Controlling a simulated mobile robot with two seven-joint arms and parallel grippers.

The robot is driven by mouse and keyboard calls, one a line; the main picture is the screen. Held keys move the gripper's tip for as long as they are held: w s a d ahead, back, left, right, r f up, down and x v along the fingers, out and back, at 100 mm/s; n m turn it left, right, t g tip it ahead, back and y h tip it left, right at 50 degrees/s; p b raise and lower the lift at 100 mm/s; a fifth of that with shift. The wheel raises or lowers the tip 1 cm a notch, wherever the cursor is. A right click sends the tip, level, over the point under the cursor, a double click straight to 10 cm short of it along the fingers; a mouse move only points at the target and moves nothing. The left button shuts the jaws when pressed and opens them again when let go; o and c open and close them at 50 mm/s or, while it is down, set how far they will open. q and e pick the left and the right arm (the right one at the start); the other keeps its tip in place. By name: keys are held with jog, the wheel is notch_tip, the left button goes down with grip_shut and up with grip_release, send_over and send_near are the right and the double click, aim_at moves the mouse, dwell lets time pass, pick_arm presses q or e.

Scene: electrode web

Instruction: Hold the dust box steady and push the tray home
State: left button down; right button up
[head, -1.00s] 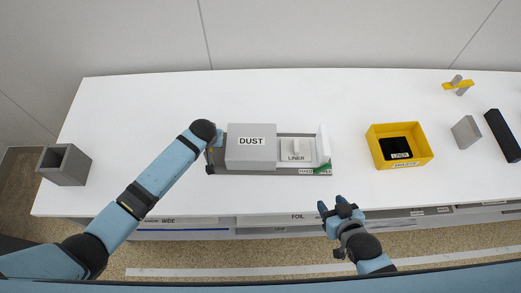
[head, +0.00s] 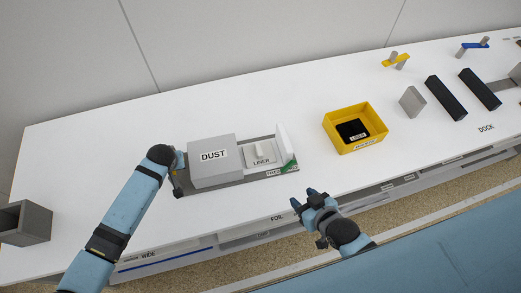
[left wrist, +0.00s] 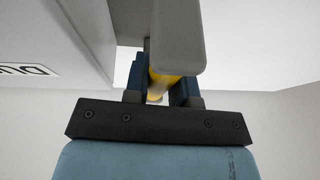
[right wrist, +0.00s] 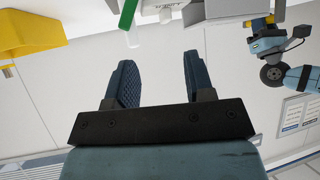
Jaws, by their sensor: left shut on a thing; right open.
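The grey dust box (head: 208,177), labelled DUST, sits at the left on a grey base on the white table. The tray (head: 262,153), a light plate labelled LINER with a raised block, shows to the right of the box. An upright white end piece (head: 286,144) with green at its foot stands beyond it. My left gripper (head: 178,162) is at the box's left end. In the left wrist view it is shut on a yellow grip (left wrist: 160,82) under a grey bar. My right gripper (head: 306,203) is open and empty near the table's front edge, apart from the tray.
A hollow grey block (head: 25,223) stands at the front left. The tabletop between tray and bin is clear.

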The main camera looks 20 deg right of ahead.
jog(key=shift+d+f, duration=0.1)
jog(key=shift+f, duration=0.1)
jog(key=c, duration=0.5)
jog(key=w+m, duration=0.1)
jog(key=w+d+f+m+g, duration=0.1)
jog(key=w, duration=0.1)
jog(key=w+d+m, duration=0.1)
jog(key=w, duration=0.1)
jog(key=shift+f+m+g, duration=0.25)
jog(key=shift+m+g, duration=0.05)
jog(key=shift+m, duration=0.1)
grip_shut()
jog(key=w+d+r+m+g+y, duration=0.1)
jog(key=w+d+r+m+g, duration=0.45)
jog(key=w+m, duration=0.35)
jog(key=w+d+r+m+g+y, duration=0.1)
jog(key=w+d+r+m+g, duration=0.3)
jog(key=w+d+m, duration=0.35)
jog(key=w+a+f, duration=0.2)
jog(key=a+f, duration=0.7)
jog(key=shift+m, duration=0.45)
